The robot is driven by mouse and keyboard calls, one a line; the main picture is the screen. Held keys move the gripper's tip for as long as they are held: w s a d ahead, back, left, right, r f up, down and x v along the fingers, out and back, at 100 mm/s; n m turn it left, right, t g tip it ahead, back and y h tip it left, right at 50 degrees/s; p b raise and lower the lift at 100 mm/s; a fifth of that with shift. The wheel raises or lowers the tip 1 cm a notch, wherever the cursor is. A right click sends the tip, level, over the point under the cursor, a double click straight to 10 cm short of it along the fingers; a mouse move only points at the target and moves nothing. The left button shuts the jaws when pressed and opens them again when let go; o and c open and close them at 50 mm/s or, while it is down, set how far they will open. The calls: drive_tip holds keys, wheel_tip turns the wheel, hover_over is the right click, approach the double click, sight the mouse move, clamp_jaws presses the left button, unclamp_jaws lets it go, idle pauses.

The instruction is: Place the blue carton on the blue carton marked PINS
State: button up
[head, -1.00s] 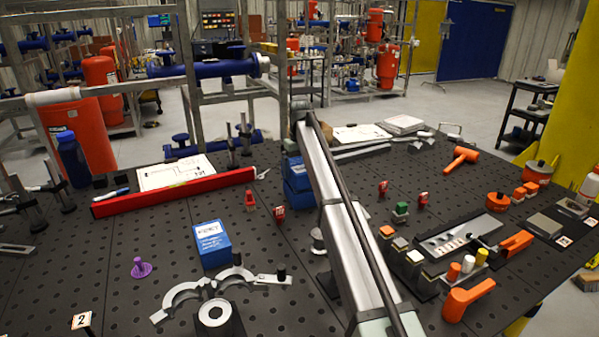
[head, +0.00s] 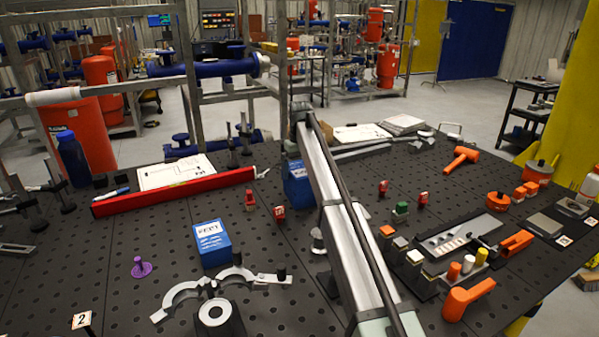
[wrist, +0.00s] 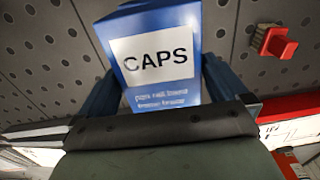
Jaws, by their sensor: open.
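A blue carton with a white label reading CAPS (wrist: 158,55) fills the middle of the wrist view. My gripper (wrist: 160,88) is open, with one blue finger on each side of this carton; I cannot tell whether either finger touches it. In the head view a blue carton (head: 298,184) stands at mid-bench, partly hidden by my arm. Another blue carton (head: 212,246) with a white label stands alone on the bench left of my arm; its lettering is too blurred to read surely. My gripper is mostly hidden behind my arm in the head view.
Small red pieces (head: 279,213) stand left of the carton by my arm. A long red bar (head: 175,192) lies behind. A curved metal clamp (head: 213,285) and a purple knob (head: 140,267) lie near the left carton. Orange parts and a grey tray (head: 460,240) crowd the right.

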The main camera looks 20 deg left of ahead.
sight(300, 169)
wheel_tip(300, 169, up, 11)
drive_tip(key=shift+r, duration=0.15)
